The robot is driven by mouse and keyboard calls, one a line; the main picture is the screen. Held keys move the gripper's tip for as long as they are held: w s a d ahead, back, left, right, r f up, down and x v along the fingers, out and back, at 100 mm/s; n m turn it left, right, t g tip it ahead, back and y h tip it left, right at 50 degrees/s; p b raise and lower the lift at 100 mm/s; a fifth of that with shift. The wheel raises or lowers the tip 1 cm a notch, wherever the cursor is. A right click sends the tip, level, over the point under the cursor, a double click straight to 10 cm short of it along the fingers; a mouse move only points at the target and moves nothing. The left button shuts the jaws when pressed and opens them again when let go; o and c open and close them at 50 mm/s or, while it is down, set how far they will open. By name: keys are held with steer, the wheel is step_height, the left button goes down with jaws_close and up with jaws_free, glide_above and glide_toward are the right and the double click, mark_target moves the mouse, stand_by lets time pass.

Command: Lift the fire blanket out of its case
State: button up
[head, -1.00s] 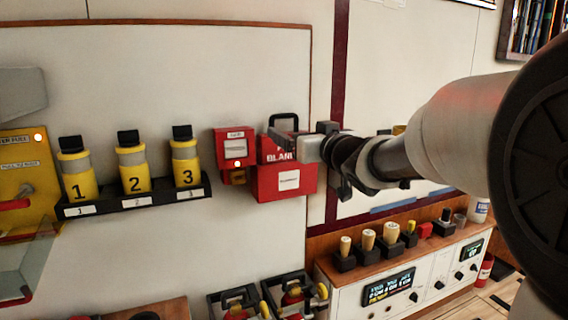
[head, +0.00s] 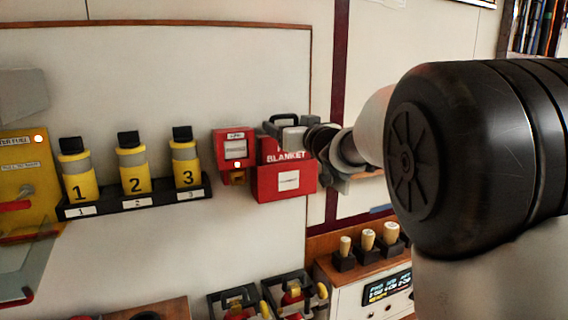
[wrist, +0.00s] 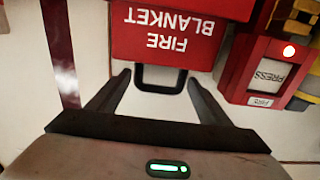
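The red fire blanket pack (head: 284,156) sits in its red case (head: 270,184) on the wall, with a white label on the case front. The pack's lettering (wrist: 167,30) shows upside down in the wrist view. Its black handle (wrist: 160,88) stands out from the pack's edge; part of it (head: 283,117) also shows in the head view. My gripper (wrist: 159,77) is open and empty, with one finger on each side of the handle. I cannot tell whether either finger touches it. In the head view my gripper (head: 290,138) partly hides the pack.
A red press box (head: 235,148) with a lit button is close to the case's left. Further left, several yellow numbered canisters (head: 133,172) stand on a black shelf. A wooden-topped console (head: 345,285) with knobs is below right. The wall above the case is clear.

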steer(key=c, duration=1.4)
steer(key=shift+r, duration=0.15)
steer(key=shift+c, duration=1)
steer(key=shift+r, duration=0.15)
